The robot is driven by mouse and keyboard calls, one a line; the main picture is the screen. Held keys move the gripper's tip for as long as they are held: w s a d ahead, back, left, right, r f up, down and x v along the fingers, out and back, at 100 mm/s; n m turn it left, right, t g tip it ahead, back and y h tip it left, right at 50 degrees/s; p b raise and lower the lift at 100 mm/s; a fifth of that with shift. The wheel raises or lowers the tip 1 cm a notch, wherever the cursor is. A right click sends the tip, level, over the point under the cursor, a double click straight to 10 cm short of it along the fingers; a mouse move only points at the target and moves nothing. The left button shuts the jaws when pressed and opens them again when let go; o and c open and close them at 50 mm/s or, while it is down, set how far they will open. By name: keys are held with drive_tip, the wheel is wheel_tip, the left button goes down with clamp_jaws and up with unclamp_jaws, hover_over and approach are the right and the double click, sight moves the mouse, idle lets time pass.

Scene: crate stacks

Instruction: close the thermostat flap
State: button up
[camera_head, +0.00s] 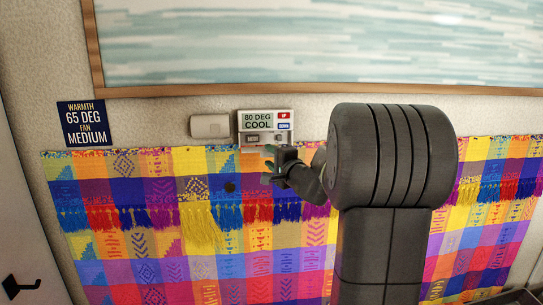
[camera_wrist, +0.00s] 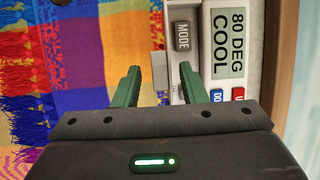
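The thermostat (camera_head: 288,117) is a white wall unit whose screen reads 80 DEG COOL, with a red and a blue button. In the wrist view the thermostat (camera_wrist: 246,70) stands on its side, with a grey MODE button beside the screen. The flap (camera_head: 250,149) appears as a pale strip along the thermostat's lower edge, seemingly hanging open. It also shows in the wrist view (camera_wrist: 157,15), left of the MODE button. My gripper (camera_head: 270,163) is just below the thermostat. Its green fingers (camera_wrist: 160,88) are apart, with a pale part visible between them; contact cannot be told.
A dark sign (camera_head: 85,123) reads WARMTH 65 DEG, FAN MEDIUM. A colourful fringed cloth (camera_head: 150,220) hangs below, and a wood-framed picture (camera_head: 320,45) hangs above. A door handle (camera_head: 20,286) is at lower left.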

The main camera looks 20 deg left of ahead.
sight(262, 148)
clamp_jaws()
drive_tip(key=shift+r+p, duration=0.1)
drive_tip(key=shift+p, duration=0.2)
drive_tip(key=shift+s+r+m+g+h+p, duration=0.1)
drive_tip(key=shift+r+m+g+h+p, duration=0.4)
drive_tip(key=shift+h+p, duration=0.4)
drive_tip(key=shift+w+a+r+m+g+h+p, duration=0.2)
drive_tip(key=shift+w+r+m+g+h, duration=0.2)
drive_tip(key=shift+r+g+h, duration=0.7)
drive_tip(key=shift+w+a+r+m+g+h+p, duration=0.2)
drive_tip(key=shift+r+m+g+h, duration=0.25)
drive_tip(key=shift+g+h, duration=0.7)
drive_tip(key=shift+w+a+r+m+g+h+p, duration=0.15)
drive_tip(key=shift+w+r+m+g+h, duration=0.25)
drive_tip(key=shift+r+g+h, duration=0.75)
drive_tip(key=shift+f+g+y, duration=0.3)
drive_tip(key=shift+g+y, duration=0.1)
